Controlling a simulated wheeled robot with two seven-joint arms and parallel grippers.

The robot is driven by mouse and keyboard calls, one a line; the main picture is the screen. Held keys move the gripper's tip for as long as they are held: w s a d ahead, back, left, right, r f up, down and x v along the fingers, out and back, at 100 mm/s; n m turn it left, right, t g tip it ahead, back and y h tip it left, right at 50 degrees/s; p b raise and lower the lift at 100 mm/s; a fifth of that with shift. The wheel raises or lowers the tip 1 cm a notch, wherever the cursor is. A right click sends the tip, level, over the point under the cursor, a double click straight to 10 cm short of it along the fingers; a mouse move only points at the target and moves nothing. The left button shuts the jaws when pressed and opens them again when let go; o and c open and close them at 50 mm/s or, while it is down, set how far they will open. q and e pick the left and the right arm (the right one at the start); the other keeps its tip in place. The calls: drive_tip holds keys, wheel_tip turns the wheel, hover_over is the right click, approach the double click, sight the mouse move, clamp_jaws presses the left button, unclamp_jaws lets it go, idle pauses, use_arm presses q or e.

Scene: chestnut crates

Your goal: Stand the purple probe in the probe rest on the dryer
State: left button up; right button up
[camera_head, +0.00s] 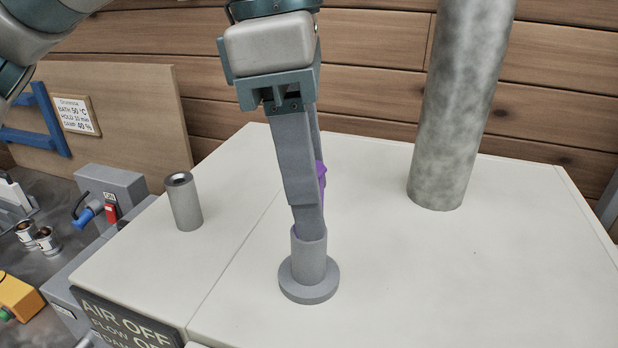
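The grey probe rest (309,271), a short tube on a round base, stands upright on the white dryer top (400,270). My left gripper (311,222) points down right over the rest, its fingertips at the tube's mouth. It is shut on the purple probe (321,178). Only a narrow purple strip shows beside the near finger, with a trace at the tube's rim. The probe looks nearly upright and in line with the tube. Its lower end is hidden, so I cannot tell how deep it sits. My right gripper is not in view.
A thick mottled grey pipe (457,110) rises from the dryer top at the right. A small grey open cylinder (184,203) stands at the left. A dark AIR OFF display (125,318) is at the front left edge. The dryer top right of the rest is clear.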

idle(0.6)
use_arm(q)
drive_tip(key=shift+r, duration=0.15)
wheel_tip(320, 180, up, 17)
drive_tip(key=a+b, duration=0.1)
drive_tip(key=a, duration=0.1)
drive_tip(key=shift+a, duration=0.3)
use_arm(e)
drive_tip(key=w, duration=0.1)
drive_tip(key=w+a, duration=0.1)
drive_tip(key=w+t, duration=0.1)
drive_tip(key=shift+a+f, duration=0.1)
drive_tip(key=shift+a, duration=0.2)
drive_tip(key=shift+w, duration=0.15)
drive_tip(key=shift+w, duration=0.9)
